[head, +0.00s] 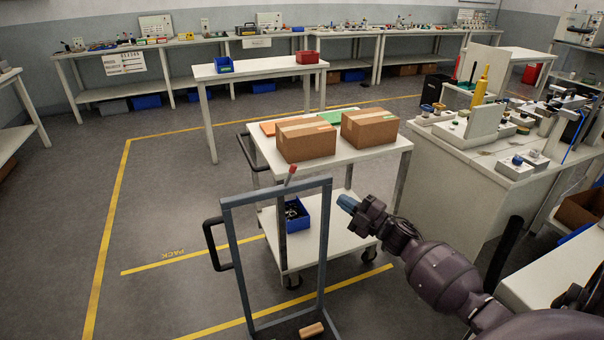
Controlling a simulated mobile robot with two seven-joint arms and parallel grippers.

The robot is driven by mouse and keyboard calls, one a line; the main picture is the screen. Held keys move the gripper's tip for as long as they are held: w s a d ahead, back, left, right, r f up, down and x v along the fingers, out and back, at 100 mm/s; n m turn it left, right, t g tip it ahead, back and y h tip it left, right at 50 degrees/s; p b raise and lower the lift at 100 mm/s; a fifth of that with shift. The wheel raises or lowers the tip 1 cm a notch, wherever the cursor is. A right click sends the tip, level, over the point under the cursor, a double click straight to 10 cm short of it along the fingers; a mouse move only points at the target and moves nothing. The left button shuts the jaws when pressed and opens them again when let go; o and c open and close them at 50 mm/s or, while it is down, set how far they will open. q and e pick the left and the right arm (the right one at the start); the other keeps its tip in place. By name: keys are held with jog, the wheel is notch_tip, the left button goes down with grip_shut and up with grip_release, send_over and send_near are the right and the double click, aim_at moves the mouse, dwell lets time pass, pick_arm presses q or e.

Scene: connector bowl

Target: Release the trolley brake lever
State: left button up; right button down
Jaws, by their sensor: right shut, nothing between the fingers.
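A grey-blue upright trolley frame (229,240) stands in the foreground, with a black handle on its left side. A short lever with a red tip (291,171) sticks up at its top bar and leans slightly right; I take it for the brake lever. My right gripper (346,203) reaches in from the lower right, its blue fingertips shut and empty. In the picture it is just right of the frame, below and right of the red tip, apart from it. My left gripper is not in view.
A white cart (350,245) behind the frame carries two cardboard boxes (306,139) and, on its lower shelf, a blue bin (297,214). A cluttered white bench (450,160) stands at the right. The floor left of the frame is clear.

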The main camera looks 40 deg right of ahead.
jog(key=shift+a, duration=0.1)
dwell(0.3)
jog(key=b, duration=0.3)
send_near(290, 175)
jog(key=w+r, duration=0.3)
jog(key=w, duration=0.3)
jog(key=shift+w+a, duration=0.2)
jog(key=shift+w, duration=0.1)
jog(key=shift+r+p, duration=0.1)
jog(key=shift+p, duration=0.25)
